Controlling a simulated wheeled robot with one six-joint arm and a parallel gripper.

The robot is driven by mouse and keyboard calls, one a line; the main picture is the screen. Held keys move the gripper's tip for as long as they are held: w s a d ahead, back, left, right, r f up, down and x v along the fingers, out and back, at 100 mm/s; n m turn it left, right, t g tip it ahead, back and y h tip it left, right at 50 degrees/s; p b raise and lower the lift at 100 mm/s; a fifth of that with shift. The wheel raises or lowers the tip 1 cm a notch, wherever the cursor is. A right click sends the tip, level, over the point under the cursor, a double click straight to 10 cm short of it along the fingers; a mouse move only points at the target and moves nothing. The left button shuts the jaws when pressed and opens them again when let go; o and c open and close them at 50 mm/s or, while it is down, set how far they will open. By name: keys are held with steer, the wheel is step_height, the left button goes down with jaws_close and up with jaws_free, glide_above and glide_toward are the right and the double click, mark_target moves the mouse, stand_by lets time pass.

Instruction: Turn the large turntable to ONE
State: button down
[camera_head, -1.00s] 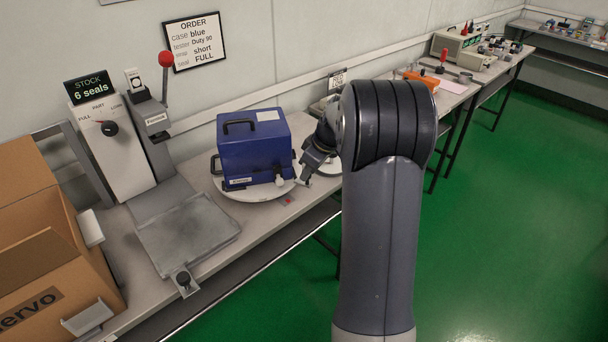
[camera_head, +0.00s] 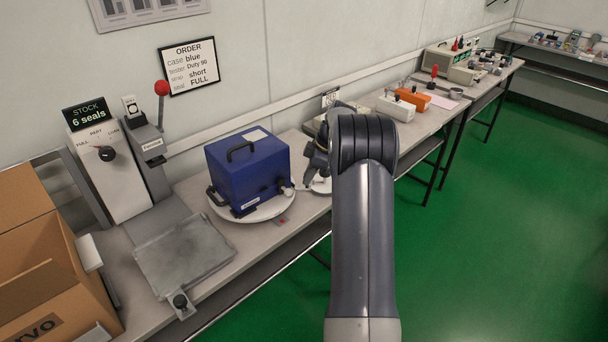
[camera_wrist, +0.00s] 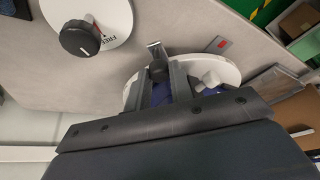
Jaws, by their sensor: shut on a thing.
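The large turntable (camera_head: 220,213) is a white disc on the bench, carrying a blue case (camera_head: 240,175) with a black handle on top. The case sits turned at an angle to the bench edge. A pale knob (camera_head: 288,190) shows beside the case, and also in the wrist view (camera_wrist: 208,80). My gripper (camera_head: 306,187) is at the disc's right side. In the wrist view my gripper (camera_wrist: 160,78) is shut on a dark peg (camera_wrist: 158,71) at the rim of the large turntable (camera_wrist: 228,72). The position markings on the disc are not readable.
A red mark (camera_head: 282,221) lies on the bench at the disc's front. A smaller white dial (camera_wrist: 112,22) with a black knob and the word FREE is close by. A press with a red-balled lever (camera_head: 162,88) and a cardboard box (camera_head: 40,270) stand left.

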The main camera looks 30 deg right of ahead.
steer(key=shift+w+d+n, duration=0.25)
steer(key=shift+w+n, duration=0.05)
steer(key=shift+w, duration=0.1)
steer(key=shift+w, duration=0.1)
steer(key=c, duration=1.3)
jaws_free()
steer(key=shift+r, duration=0.1)
steer(key=p+v, duration=0.1)
steer(key=v, duration=0.9)
steer(key=shift+d+r, duration=0.15)
steer(key=shift+r, duration=0.15)
